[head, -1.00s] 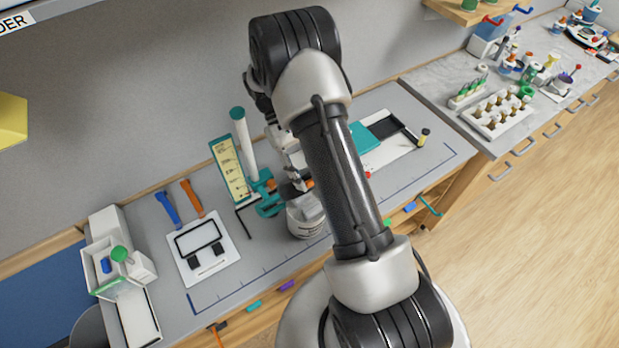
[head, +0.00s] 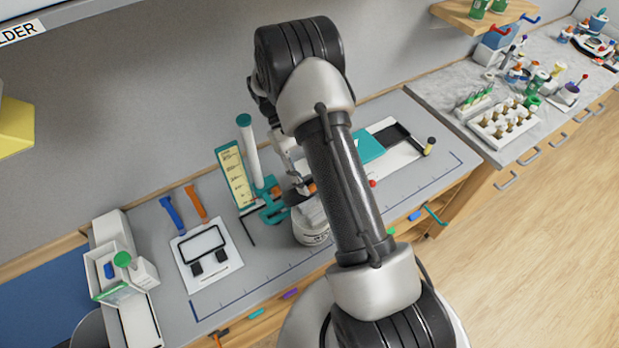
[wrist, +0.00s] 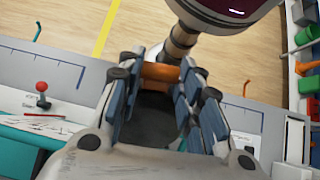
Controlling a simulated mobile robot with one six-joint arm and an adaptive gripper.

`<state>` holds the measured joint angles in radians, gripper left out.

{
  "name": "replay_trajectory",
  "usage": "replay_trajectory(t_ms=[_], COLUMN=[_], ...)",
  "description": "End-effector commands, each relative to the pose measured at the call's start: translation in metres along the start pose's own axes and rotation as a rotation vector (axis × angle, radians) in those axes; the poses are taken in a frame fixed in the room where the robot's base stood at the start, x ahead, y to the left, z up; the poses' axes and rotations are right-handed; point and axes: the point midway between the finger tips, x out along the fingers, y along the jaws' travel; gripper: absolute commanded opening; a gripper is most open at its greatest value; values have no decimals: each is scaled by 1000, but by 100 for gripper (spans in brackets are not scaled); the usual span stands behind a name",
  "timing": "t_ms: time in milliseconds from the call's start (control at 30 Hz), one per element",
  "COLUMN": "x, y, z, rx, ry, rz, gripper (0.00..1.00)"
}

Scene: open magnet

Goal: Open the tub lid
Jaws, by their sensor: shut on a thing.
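The tub (head: 311,228) is a white round container with a printed label. It stands on the grey bench in the head view, just left of my forearm, which hides part of it. My gripper (wrist: 160,77) is shut on an orange handle (wrist: 161,72), which lies across between the fingertips in the wrist view. In the head view an orange bit (head: 311,188) shows by my gripper, just above the tub's top. I cannot tell whether the lid is seated or raised. The tub's body is not clear in the wrist view.
A teal stand (head: 275,212) with a white column is close to the tub's left. A white board (head: 207,255) with a black frame lies further left. A teal block (head: 366,145) and a red knob (wrist: 42,87) lie on the other side of my arm.

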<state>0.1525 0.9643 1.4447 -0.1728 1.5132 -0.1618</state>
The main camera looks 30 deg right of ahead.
Motion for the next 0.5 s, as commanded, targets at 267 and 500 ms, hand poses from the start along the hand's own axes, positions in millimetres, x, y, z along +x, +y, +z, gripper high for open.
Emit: replay_trajectory(t_ms=[267, 500], x=[-1, -1], y=[-1, -1], z=[-3, -3], rx=[-1, -1], ry=[12, 10], rz=[-1, -1], gripper=[0, 41])
